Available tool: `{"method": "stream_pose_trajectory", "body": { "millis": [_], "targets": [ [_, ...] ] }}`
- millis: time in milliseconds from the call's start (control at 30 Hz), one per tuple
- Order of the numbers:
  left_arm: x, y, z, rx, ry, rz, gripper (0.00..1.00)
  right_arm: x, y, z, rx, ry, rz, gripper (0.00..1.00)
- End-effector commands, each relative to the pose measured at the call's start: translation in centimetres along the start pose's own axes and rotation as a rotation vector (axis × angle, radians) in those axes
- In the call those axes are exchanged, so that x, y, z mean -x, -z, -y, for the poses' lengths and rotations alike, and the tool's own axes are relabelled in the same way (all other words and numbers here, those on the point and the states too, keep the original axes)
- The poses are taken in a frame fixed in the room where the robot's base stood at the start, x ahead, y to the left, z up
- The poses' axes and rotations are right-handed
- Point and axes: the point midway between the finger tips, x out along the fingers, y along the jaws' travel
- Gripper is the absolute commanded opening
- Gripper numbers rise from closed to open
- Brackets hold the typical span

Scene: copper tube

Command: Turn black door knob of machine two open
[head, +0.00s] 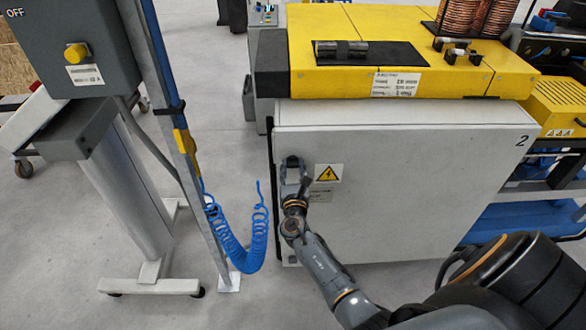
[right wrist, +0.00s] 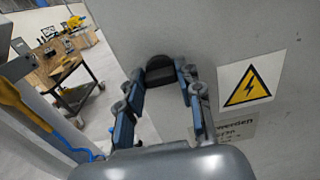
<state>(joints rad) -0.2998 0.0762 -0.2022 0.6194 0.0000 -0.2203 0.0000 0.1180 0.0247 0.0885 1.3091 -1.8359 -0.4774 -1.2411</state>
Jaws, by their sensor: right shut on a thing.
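Machine two has a light grey door (head: 420,185) marked with a "2" at its upper right. The black door knob (right wrist: 160,69) is on the door's left side and also shows at the tip of my gripper in the head view (head: 292,160). My right gripper (head: 293,175) reaches the knob from below. In the right wrist view its two fingers (right wrist: 158,82) are on either side of the knob and shut on it. The knob is partly hidden by the fingers. The door looks closed. My left gripper is not in view.
A yellow warning sign (head: 329,173) is just right of the knob. A metal post (head: 180,130) with a coiled blue hose (head: 235,245) stands to the left, beside a grey control box (head: 75,45). Clear floor lies between the post and the machine.

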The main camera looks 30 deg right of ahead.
Motion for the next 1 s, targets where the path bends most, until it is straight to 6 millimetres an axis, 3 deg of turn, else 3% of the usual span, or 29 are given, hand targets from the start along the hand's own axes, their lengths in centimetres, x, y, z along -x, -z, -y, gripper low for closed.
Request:
{"method": "stream_pose_trajectory", "body": {
  "millis": [367, 1000],
  "targets": [
    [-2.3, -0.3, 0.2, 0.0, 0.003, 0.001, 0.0, 0.0, 0.4, 0.1, -0.21, -0.002, 0.002, 0.04],
    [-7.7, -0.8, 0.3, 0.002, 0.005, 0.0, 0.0, 0.0, 0.5, 0.2, -0.818, -0.002, 0.002, 0.04]
  ]
}}
